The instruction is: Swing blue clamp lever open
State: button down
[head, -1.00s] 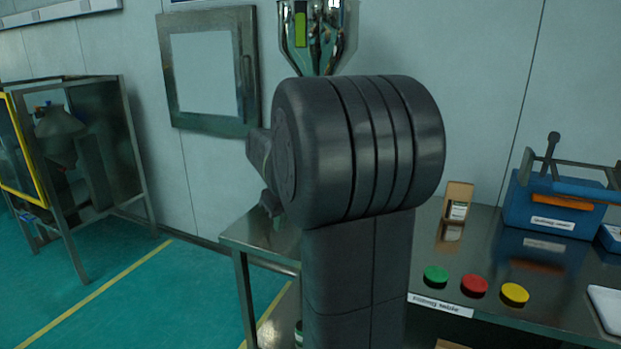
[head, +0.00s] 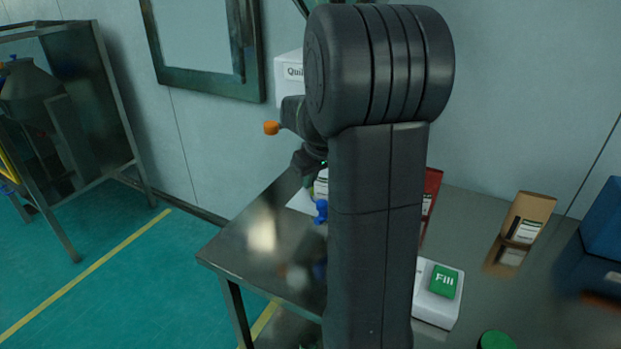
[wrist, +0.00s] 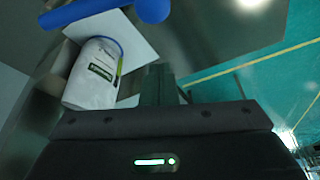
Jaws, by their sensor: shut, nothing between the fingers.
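In the wrist view, a blue bar (wrist: 85,12) and a round blue knob (wrist: 152,10) sit at the top edge, partly cut off. They look like parts of the clamp lever. My gripper (wrist: 157,75) is shut and empty, below and apart from the knob in that picture. In the head view, a small blue piece (head: 321,211) shows just left of my arm, above the table. My gripper there (head: 310,172) is just above it, partly hidden. My arm hides most of the clamp.
A white container with a green label (wrist: 95,75) stands beside my gripper on a white sheet. The steel table (head: 255,240) has bare room at its left. A green Fill button (head: 444,281), a brown box (head: 527,217) and a blue bin (head: 604,225) are at the right.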

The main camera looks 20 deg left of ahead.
jog(key=d+f, duration=0.1)
jog(key=s+d+f, duration=0.1)
jog(key=shift+s+d+f+p, duration=0.15)
jog(key=shift+d+f+p, duration=0.1)
jog(key=shift+f+p, duration=0.1)
dwell(0.4)
jog(key=s+d+n+b, duration=0.2)
jog(key=d, duration=0.5)
jog(key=shift+s+n+g+b, duration=0.25)
jog(key=shift+n+g+b, duration=0.1)
jog(key=shift+n+g, duration=0.05)
dwell(0.4)
jog(key=shift+a, duration=0.1)
